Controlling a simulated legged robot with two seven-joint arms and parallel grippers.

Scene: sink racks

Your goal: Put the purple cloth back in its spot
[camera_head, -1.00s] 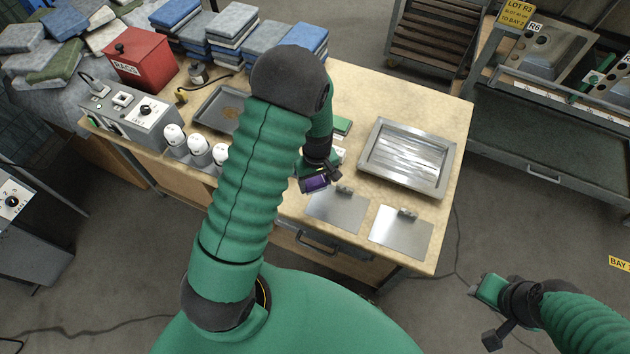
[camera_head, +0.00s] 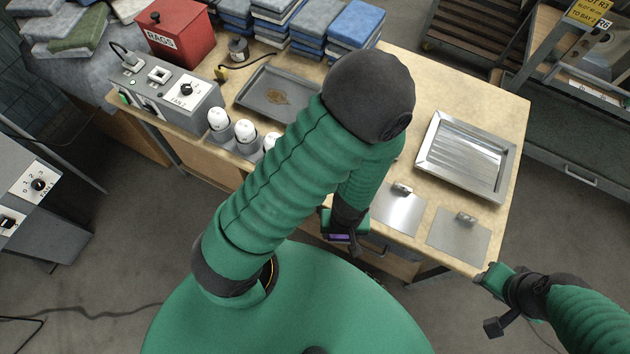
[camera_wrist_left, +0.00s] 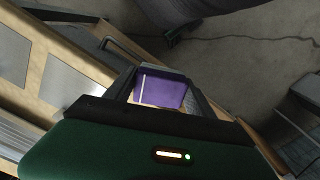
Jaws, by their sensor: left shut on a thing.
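The purple cloth (camera_head: 340,238) is a small folded piece, partly hidden by my gripper in the head view. In the left wrist view the cloth (camera_wrist_left: 160,95) shows as a flat purple patch with a pale stripe, between the fingers. My left gripper (camera_head: 338,231) is shut on it and holds it at the front edge of the workbench, near the drawer front. My right gripper (camera_head: 488,280) is at the lower right, off the bench's front right corner; its jaws do not show clearly. The spot for the cloth cannot be made out.
On the bench stand a metal tray (camera_head: 420,160), two flat metal plates (camera_head: 458,238), a dark tray (camera_head: 248,90), white bottles (camera_head: 244,130) and a control box (camera_head: 165,98). A red RAGS box (camera_head: 176,32) and stacks of folded cloths (camera_head: 352,28) stand behind. My left arm covers the bench's middle.

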